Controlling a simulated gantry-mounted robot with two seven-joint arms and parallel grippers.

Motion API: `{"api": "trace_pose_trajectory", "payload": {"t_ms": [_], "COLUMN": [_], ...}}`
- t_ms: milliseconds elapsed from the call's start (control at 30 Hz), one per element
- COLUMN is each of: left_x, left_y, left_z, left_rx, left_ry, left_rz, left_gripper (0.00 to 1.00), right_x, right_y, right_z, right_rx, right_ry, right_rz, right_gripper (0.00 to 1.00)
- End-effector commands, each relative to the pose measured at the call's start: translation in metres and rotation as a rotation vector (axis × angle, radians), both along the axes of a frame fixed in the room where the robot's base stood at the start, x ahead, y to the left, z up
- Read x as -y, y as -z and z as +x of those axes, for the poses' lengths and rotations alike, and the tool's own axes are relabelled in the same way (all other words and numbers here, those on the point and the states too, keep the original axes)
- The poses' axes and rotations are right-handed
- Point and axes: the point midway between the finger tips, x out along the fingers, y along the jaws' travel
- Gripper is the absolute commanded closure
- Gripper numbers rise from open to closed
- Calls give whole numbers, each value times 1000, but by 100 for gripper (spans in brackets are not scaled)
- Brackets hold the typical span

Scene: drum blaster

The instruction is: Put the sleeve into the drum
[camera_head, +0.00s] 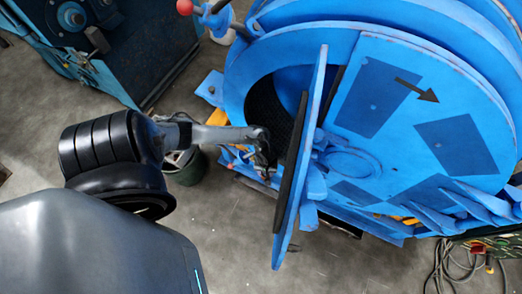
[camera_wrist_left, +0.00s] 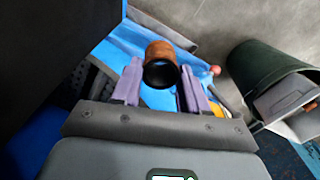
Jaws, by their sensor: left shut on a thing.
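The sleeve (camera_wrist_left: 160,55), a short cylinder with an orange-brown outside and a dark bore, sits between the two fingers of my left gripper (camera_wrist_left: 161,88) in the left wrist view. The gripper is shut on it. In the head view my left arm reaches in from the left, and the left gripper (camera_head: 265,165) is at the lower part of the blue drum's (camera_head: 245,68) round opening, beside the open door (camera_head: 303,150). I cannot make out the sleeve in the head view. The drum's dark inside (camera_head: 268,105) is partly visible. My right gripper is out of view.
The door stands swung out, edge-on, just right of my left gripper. A dark green bin (camera_head: 185,170) stands below my forearm and also shows in the left wrist view (camera_wrist_left: 262,75). Cables (camera_head: 455,268) lie at the lower right. Grey floor is open below the door.

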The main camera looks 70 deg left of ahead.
Motion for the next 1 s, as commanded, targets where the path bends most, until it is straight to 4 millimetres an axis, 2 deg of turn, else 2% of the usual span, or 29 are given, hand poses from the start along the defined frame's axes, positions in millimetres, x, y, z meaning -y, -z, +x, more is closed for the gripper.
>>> {"api": "trace_pose_trajectory", "payload": {"t_ms": [33,267,600,1000], "left_x": [-7,-31,-65,-96], "left_y": [5,5,7,5], "left_z": [7,32,69,102], "left_rx": [4,3,5,2], "left_ry": [-1,-2,-2,-1], "left_rz": [3,3,2,2], "left_gripper": [98,98,98,98], "right_x": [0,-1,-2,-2], "right_y": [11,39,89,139], "right_z": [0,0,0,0], "right_rx": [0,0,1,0], "right_ry": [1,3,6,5], "right_rz": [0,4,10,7], "right_gripper": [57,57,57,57]}}
